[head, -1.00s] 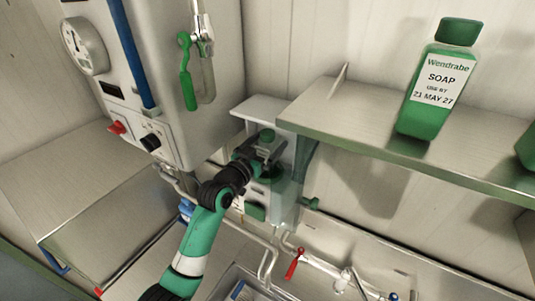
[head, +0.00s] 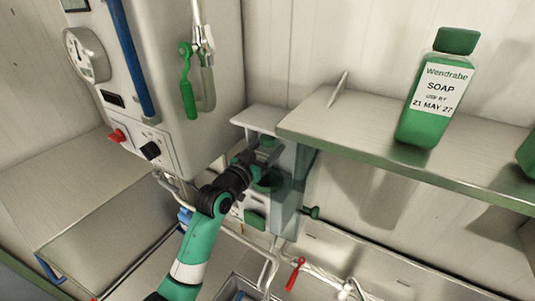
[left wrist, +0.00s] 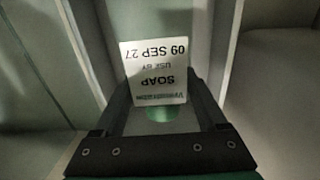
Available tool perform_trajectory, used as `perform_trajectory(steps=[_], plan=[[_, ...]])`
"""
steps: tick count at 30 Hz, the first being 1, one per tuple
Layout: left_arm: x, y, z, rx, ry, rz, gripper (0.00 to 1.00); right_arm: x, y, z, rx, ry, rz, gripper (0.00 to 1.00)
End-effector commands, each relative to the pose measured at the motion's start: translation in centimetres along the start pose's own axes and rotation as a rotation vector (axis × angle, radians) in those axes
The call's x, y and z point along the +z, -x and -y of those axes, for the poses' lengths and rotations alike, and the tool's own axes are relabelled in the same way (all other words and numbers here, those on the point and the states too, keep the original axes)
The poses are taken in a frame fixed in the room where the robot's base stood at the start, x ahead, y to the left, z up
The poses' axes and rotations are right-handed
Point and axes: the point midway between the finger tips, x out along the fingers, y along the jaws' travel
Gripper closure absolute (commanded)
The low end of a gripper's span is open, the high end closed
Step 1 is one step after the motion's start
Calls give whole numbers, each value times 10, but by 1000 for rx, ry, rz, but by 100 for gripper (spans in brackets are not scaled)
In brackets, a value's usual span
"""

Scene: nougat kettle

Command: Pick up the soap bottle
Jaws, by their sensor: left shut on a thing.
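My left gripper (head: 262,157) is at a white and green wall unit under the left end of the shelf. It is shut on a soap bottle (left wrist: 153,72) whose white label reads SOAP, use by 09 SEP 27, upside down in the left wrist view. The gripper's dark fingers lie on both sides of that bottle. In the head view the gripper and arm hide most of it. Another soap bottle (head: 436,88), green with a green cap and a label dated 21 MAY 27, stands upright on the shelf. My right gripper is out of view.
The metal shelf (head: 330,125) runs right from above the wall unit. A grey cabinet with a gauge (head: 86,55) and green-handled valve (head: 187,85) stands at left. A red-handled tap (head: 295,273) and pipes lie below. Part of another green item (head: 528,155) shows at the right edge.

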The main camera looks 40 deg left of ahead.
Motion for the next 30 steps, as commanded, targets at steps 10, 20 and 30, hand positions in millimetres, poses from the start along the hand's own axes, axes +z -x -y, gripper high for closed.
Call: perform_trajectory(steps=[10, 20, 30], plan=[[-19, 45, 1, -2, 0, -4, 80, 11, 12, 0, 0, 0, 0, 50], [-26, 143, 1, -2, 1, 4, 80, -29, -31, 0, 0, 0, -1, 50], [-22, 180, 0, -1, 1, 0, 80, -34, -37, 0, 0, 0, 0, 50]])
